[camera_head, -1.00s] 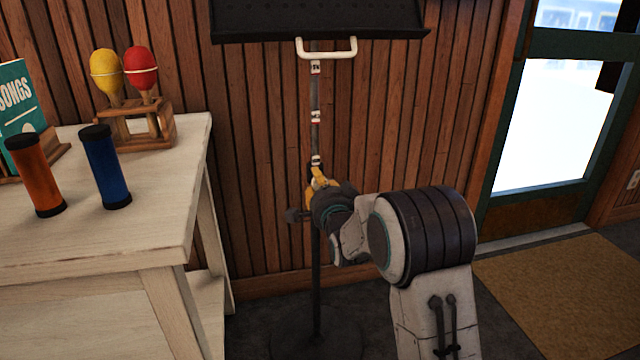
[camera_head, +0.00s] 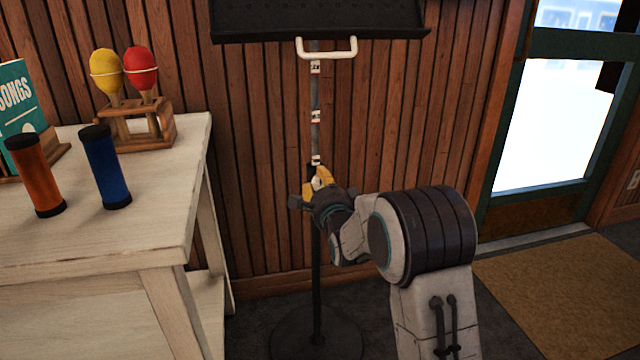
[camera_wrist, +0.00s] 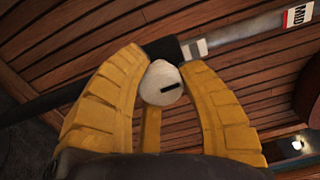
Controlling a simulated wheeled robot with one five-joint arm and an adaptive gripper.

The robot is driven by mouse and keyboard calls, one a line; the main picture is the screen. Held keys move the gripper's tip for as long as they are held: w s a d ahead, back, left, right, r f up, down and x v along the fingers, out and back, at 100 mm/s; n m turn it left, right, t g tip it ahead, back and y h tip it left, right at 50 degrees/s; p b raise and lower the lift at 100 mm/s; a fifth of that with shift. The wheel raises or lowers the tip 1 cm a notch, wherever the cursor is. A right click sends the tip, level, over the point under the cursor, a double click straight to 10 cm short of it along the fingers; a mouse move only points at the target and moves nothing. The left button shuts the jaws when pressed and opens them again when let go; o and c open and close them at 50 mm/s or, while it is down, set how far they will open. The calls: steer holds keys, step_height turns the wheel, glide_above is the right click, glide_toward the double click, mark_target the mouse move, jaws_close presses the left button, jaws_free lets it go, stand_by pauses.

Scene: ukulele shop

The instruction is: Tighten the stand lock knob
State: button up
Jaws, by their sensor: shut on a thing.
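The music stand's thin upright pole (camera_head: 315,140) rises from a dark round base (camera_head: 317,335) to a black tray (camera_head: 320,18) with a white handle (camera_head: 328,54). The pale lock knob (camera_wrist: 161,84), with a dark slot mark, sits on the pole's collar and shows in the wrist view. My gripper (camera_head: 320,180) is at the collar with its yellow fingers shut around the knob; the fingers also show in the wrist view (camera_wrist: 160,75). In the head view the knob is hidden behind my gripper. A label reading MID (camera_wrist: 297,15) is on the inner pole above the collar.
A pale wooden table (camera_head: 150,235) stands at the left with an orange shaker (camera_head: 36,175), a blue shaker (camera_head: 106,168) and maracas in a wooden rack (camera_head: 137,125). A slatted wall (camera_head: 260,130) is behind the stand. A tan mat (camera_head: 570,290) lies by the door.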

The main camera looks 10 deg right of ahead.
steer(key=shift+a+f, duration=0.15)
steer(key=o, duration=0.9)
steer(key=shift+a, duration=0.1)
steer(key=shift+c, duration=0.2)
steer(key=o, duration=0.4)
steer(key=shift+c, duration=0.2)
steer(key=shift+s+d, duration=0.1)
steer(key=shift+d, duration=0.1)
steer(key=s, duration=1.2)
steer(key=shift+r, duration=0.2)
